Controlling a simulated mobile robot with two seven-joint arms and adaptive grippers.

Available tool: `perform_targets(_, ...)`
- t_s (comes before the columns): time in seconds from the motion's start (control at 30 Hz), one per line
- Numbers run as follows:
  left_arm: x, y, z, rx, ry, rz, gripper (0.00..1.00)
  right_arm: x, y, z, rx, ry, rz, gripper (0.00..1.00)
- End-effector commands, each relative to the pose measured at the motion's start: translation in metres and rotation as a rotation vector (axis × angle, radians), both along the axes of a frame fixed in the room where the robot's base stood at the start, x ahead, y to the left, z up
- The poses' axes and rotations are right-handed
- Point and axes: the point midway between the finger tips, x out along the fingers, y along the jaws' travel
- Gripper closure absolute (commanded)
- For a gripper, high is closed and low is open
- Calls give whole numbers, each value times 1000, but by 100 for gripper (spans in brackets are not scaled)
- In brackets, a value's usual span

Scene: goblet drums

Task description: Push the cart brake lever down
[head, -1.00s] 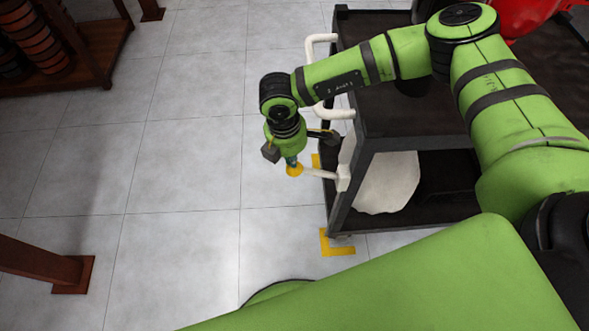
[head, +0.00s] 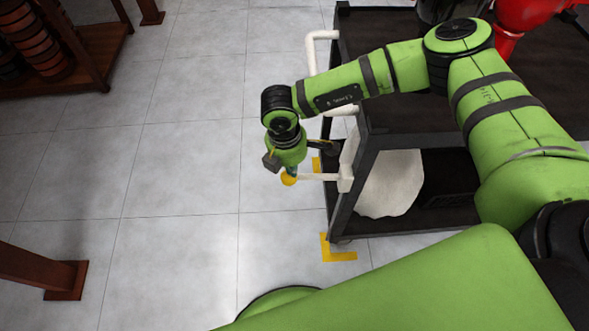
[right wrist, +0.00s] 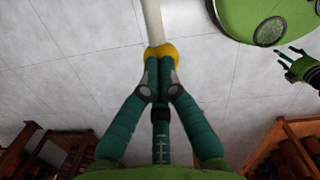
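The cart (head: 352,205) is a dark frame with shelves, right of centre in the head view. Its brake lever (head: 318,177) is a white bar sticking out left from a white bracket, with a yellow knob (head: 288,180) at the end. My right gripper (head: 290,172) is directly over the knob. In the right wrist view its teal fingers (right wrist: 160,72) are closed together with their tips at the yellow knob (right wrist: 160,52); they seem to touch it, not wrap around it. The white bar (right wrist: 153,20) runs up from there. My left gripper (right wrist: 290,62) shows at the right edge, fingers spread.
A white cart handle (head: 312,55) stands out above the lever. Yellow corner marks (head: 338,254) lie on the floor by the cart. A wooden rack (head: 95,45) with stacked drums is at upper left, and a wooden foot (head: 66,280) at lower left. The tiled floor between is clear.

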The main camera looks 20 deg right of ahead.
Motion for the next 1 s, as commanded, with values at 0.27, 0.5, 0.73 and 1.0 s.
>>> perform_targets(0.27, 0, 0, -13, 0, 0, 0, 41, 0, -2, -15, -4, 1, -2, 100)
perform_targets(0.5, 0, 0, -12, 0, 0, 0, 41, 0, -1, -14, -2, 1, -2, 100)
perform_targets(0.73, 0, 0, -12, 0, 0, 0, 41, -2, 17, -9, 0, 1, 1, 100)
perform_targets(1.0, 0, 0, -13, 0, 0, 0, 41, -3, 29, -4, -3, -1, -3, 100)
